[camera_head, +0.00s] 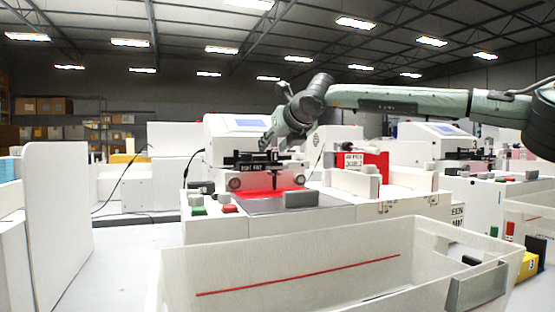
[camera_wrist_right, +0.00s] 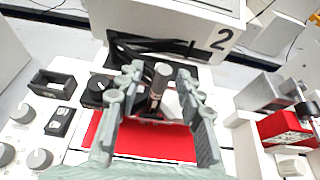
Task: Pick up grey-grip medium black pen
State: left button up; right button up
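A pen (camera_wrist_right: 160,82) with a grey top and a darker body stands in the black carriage of the plotter (camera_wrist_right: 170,35) marked 2. In the right wrist view my right gripper (camera_wrist_right: 158,72) is open, with one finger on each side of the pen and a gap on both sides. In the head view this gripper (camera_head: 273,146) is just above the black carriage bar (camera_head: 250,160), and a dark pen tip (camera_head: 274,184) hangs below the bar over the red sheet (camera_head: 262,179). My left gripper is not in view.
A large white bin (camera_head: 290,255) with a red line stands in front of the plotter. Knobs and switches (camera_wrist_right: 60,120) lie left of the gripper in the wrist view, and a red box (camera_wrist_right: 287,128) lies right. Another plotter (camera_head: 425,140) stands at right.

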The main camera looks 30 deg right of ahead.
jog(key=shift+c, duration=0.4)
grip_shut()
jog(key=shift+r, duration=0.15)
